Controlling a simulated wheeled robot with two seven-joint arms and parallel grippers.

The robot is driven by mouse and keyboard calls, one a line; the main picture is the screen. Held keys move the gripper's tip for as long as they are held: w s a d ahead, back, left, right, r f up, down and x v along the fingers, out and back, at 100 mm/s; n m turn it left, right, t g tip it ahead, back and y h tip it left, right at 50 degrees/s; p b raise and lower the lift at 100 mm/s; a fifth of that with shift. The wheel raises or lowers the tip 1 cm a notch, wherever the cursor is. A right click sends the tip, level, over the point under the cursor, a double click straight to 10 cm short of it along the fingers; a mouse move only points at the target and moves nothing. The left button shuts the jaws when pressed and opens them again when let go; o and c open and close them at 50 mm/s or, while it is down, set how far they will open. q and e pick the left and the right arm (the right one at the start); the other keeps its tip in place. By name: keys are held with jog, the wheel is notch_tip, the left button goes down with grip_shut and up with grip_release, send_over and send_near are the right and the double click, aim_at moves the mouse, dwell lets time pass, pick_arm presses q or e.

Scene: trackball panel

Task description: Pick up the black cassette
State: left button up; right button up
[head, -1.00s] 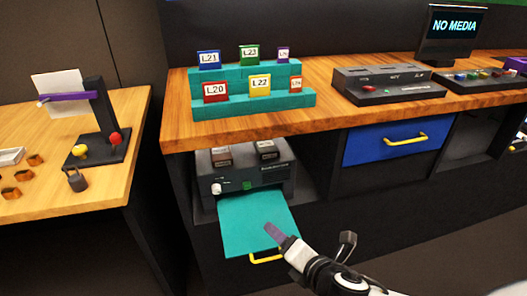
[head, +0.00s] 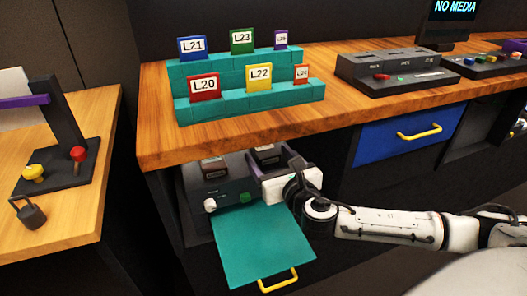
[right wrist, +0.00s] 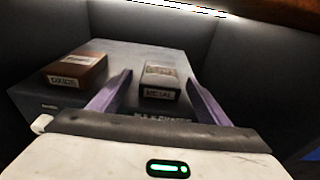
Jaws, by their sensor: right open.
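The black cassette (head: 267,152) stands on top of a dark grey device in the compartment under the wooden counter. In the right wrist view the black cassette (right wrist: 160,72) has a light label and lies ahead, between the lines of my two purple fingers. My right gripper (head: 268,163) is open, with one finger on each side of the cassette; I cannot tell whether they touch it. The gripper's white body hides part of the device front. My left gripper is not in view.
A brown cassette (head: 213,167) sits left of the black one on the device (head: 205,189). A teal drawer panel (head: 262,243) with a yellow handle sticks out below. The counter (head: 152,115) overhangs above, and dark walls close in the compartment.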

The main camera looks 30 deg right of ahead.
aim_at(264, 148)
jog(key=b+x, duration=0.1)
jog(key=x, duration=0.3)
jog(key=shift+w+d, duration=0.1)
jog(key=shift+w, duration=0.2)
jog(key=shift+r, duration=0.1)
jog(key=c, duration=1.2)
